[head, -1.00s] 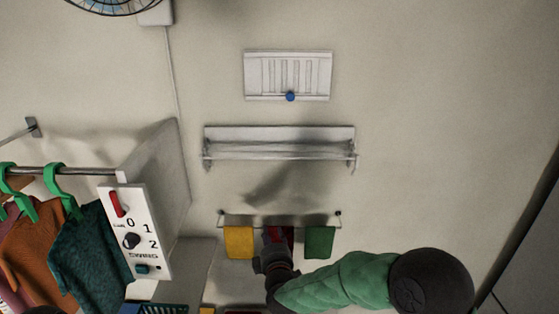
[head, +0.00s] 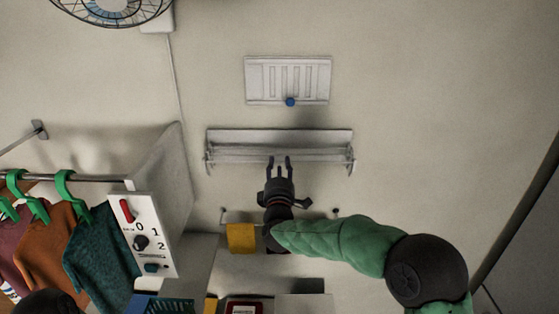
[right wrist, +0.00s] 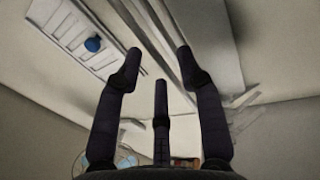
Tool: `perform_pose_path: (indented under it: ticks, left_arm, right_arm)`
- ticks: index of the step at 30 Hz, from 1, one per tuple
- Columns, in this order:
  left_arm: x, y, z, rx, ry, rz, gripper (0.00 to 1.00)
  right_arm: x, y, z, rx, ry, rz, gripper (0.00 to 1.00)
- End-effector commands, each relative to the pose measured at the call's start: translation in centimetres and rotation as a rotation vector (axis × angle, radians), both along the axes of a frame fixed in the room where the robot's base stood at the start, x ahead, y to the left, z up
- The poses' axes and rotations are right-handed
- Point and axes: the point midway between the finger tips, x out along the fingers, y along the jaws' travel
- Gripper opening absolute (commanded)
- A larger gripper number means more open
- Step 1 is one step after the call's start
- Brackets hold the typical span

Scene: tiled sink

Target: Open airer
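The airer (head: 280,138) is a grey-white folded rack on the wall in the middle of the head view, with a rail along its lower side and brackets at both ends. My right gripper (head: 279,160) is open, its fingers pointing up at the airer's lower rail. I cannot tell whether they touch it. In the right wrist view the open, empty fingers (right wrist: 158,60) reach toward the pale slats of the airer (right wrist: 183,25). My left gripper does not show clearly; a dark shape lies at the bottom left.
A white vent panel with a blue knob (head: 290,102) is above the airer. A yellow cloth (head: 241,238) hangs on a rail below. A clothes rack with hanging garments (head: 105,255) and a switch panel (head: 143,235) stand at left. A fan (head: 115,8) is at top left. The right wall is bare.

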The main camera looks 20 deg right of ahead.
Motion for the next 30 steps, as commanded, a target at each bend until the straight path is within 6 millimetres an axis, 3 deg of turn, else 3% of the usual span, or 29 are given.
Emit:
perform_pose_path:
  ticks: [6,16,17,21,30]
  left_arm:
    - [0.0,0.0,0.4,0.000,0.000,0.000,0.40]
    - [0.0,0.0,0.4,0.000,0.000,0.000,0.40]
    - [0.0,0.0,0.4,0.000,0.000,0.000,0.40]
    - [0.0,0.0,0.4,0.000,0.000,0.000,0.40]
    - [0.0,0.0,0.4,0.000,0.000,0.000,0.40]
  right_arm:
    - [1.9,-0.6,0.4,0.001,0.000,-0.001,0.38]
    - [2.2,-0.6,0.4,0.000,0.001,0.000,0.38]
    - [2.2,-0.6,0.4,0.000,0.001,0.000,0.35]
    - [2.2,-0.6,0.4,0.000,0.001,0.000,0.00]
    - [2.1,-0.6,0.4,0.000,0.002,0.001,0.00]
